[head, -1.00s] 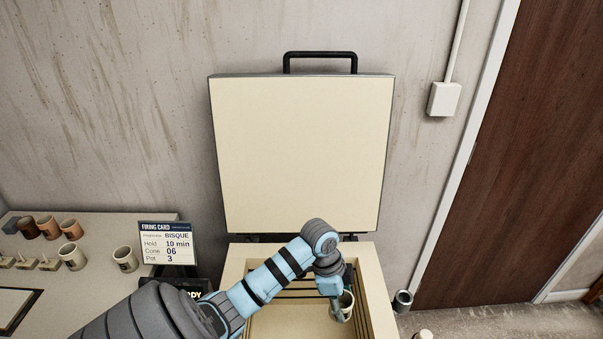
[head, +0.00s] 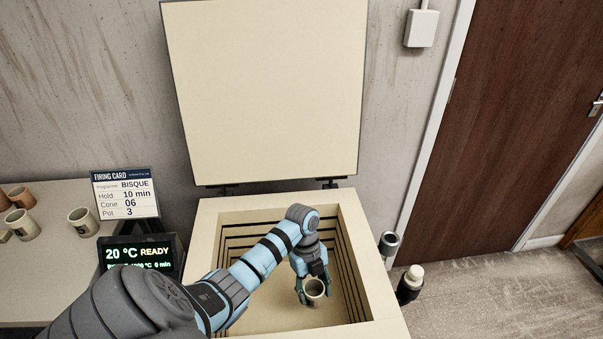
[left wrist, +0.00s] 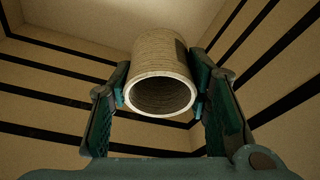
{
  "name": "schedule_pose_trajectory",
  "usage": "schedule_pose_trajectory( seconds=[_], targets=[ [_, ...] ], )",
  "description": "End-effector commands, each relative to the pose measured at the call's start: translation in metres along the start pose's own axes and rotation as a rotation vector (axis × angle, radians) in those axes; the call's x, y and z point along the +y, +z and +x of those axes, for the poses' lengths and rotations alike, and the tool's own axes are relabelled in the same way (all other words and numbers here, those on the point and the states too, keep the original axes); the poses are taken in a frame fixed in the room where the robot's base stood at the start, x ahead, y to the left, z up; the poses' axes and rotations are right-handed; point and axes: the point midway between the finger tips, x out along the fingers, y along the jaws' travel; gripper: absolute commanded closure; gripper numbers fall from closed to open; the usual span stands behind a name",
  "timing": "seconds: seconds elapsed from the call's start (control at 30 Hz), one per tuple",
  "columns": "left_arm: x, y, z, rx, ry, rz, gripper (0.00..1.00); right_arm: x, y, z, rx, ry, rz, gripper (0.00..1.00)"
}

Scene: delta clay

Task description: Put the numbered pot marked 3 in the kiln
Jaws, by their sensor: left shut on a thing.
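The kiln (head: 375,268) stands open with its lid (head: 265,90) raised against the wall. My left gripper (head: 313,284) is inside the kiln chamber and is shut on a pale cylindrical pot (head: 315,289). In the left wrist view the pot (left wrist: 160,70) sits between both fingers (left wrist: 160,95), its open rim towards the camera. A dark patch shows on its side, but its number cannot be read. Whether its base touches the kiln floor (head: 262,318) cannot be told. My right gripper is not in view.
A firing card (head: 125,194) reading "Pot 3" stands on the bench at left, above a display (head: 140,254) reading "20 °C READY". Other pots (head: 82,222) stand on the bench. A dark container with a pale top (head: 410,284) is right of the kiln.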

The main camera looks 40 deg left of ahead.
Motion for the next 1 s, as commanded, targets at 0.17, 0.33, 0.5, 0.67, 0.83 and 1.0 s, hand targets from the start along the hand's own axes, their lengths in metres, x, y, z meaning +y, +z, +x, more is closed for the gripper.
schedule_pose_trajectory(
  seconds=[0.17, 0.33, 0.5, 0.67, 0.83, 1.0],
  targets=[
    [0.001, 0.02, 0.076, 0.002, 0.003, -0.003, 0.9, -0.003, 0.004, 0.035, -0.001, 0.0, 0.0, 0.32],
    [0.0, 0.031, 0.111, 0.0, 0.0, -0.002, 0.9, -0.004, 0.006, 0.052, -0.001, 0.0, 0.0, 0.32],
    [0.0, 0.039, 0.14, 0.001, 0.001, -0.002, 0.9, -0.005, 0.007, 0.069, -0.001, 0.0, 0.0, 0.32],
    [0.0, 0.042, 0.15, 0.0, 0.0, 0.0, 0.9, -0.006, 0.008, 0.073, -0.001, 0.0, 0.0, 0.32],
    [0.0, 0.041, 0.148, -0.001, 0.0, 0.0, 0.9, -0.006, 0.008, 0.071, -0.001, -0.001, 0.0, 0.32],
    [0.0, 0.042, 0.149, -0.001, 0.0, -0.001, 0.4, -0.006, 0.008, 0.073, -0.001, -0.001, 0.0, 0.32]
  ],
)
